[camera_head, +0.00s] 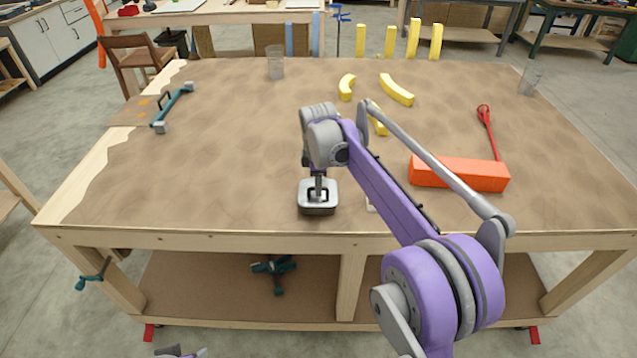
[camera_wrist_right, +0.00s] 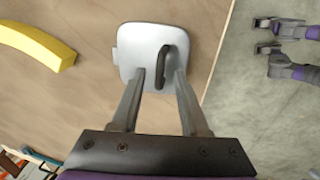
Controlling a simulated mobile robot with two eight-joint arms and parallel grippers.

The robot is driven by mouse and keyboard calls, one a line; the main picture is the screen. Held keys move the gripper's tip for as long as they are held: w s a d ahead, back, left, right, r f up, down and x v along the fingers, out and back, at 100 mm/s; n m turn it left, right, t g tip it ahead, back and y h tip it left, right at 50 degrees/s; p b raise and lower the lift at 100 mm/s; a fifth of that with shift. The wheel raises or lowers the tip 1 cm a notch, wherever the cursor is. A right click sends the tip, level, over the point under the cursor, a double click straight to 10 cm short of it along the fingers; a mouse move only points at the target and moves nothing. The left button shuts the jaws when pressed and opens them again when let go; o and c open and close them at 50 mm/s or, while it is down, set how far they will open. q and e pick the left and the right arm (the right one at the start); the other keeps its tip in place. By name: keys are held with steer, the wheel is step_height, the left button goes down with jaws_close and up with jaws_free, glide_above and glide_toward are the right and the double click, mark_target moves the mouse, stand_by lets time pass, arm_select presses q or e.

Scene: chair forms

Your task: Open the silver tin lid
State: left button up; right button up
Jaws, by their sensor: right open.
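The silver tin (camera_head: 317,207) stands near the table's front edge, its rounded-square lid facing up. In the right wrist view the lid (camera_wrist_right: 133,42) is flat on the tin and has a dark raised handle (camera_wrist_right: 163,62). My right gripper (camera_wrist_right: 160,72) is open above the lid, with its two fingers on either side of the handle; whether they touch it I cannot tell. In the head view my right gripper (camera_head: 318,188) points down over the tin, and my wrist partly hides it. Grey parts at the bottom edge seem to be my left gripper (camera_head: 180,352), mostly cut off.
An orange block (camera_head: 458,174) and a red tool (camera_head: 487,125) lie to the right. Yellow curved pieces (camera_head: 397,90) lie behind. A teal clamp (camera_head: 172,107) is at the left, and clear glasses (camera_head: 276,68) stand farther back. The table (camera_head: 230,150) is bare left of the tin.

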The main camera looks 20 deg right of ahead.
steer(key=shift+f, duration=0.2)
steer(key=shift+c, duration=0.2)
jaws_close()
stand_by(1.2)
